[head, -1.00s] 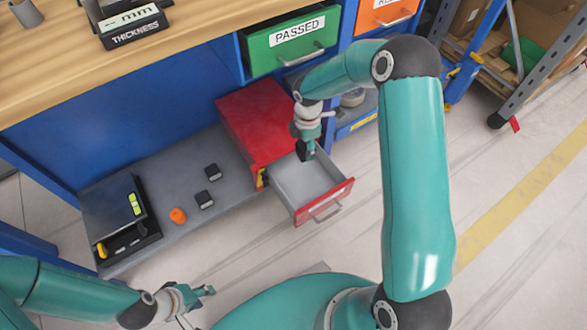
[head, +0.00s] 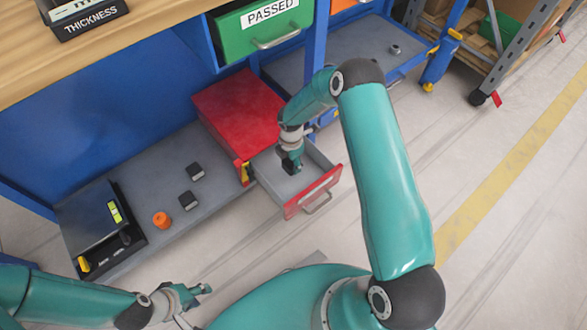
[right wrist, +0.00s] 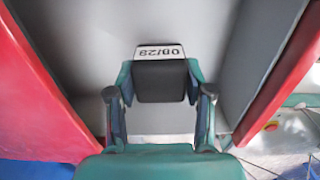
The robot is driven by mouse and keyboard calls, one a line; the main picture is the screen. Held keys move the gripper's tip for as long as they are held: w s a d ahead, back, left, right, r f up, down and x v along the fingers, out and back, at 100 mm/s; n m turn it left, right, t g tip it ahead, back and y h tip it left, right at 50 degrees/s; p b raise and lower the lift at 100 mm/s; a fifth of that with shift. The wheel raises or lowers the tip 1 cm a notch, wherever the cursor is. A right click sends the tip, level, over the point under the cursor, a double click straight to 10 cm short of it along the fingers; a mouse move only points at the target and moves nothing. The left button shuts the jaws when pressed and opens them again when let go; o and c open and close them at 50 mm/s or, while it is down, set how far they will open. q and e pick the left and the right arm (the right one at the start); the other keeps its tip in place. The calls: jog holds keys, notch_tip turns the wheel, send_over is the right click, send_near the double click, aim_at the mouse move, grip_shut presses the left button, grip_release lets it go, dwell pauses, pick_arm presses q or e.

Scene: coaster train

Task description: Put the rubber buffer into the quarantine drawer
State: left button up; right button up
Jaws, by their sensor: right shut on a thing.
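The quarantine drawer is the red-fronted grey drawer (head: 314,192), pulled open from the red cabinet (head: 238,108) on the low shelf. My right gripper (head: 290,164) is over the open drawer and reaches down into it. In the right wrist view it is shut on a black block, the rubber buffer (right wrist: 160,82), with a white label strip (right wrist: 160,51) reading 08/29. The drawer's grey inside and red edges surround it there. Whether the buffer touches the drawer floor I cannot tell. My left gripper (head: 200,290) is low at the left, away from the drawer; its jaw opening is unclear.
Two dark blocks (head: 195,171) (head: 188,200), an orange cylinder (head: 161,220) and a black open case (head: 103,228) lie on the grey shelf (head: 147,180). A green PASSED drawer (head: 262,32) hangs above, and a wooden bench top (head: 155,20) overhangs at upper left.

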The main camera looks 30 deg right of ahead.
aim_at(291, 169)
notch_tip(291, 169, down, 4)
jog(key=shift+f+b, duration=0.2)
jog(key=shift+b, duration=0.45)
jog(key=o, duration=1.2)
jog(key=shift+o, duration=0.2)
jog(key=shift+r, duration=0.1)
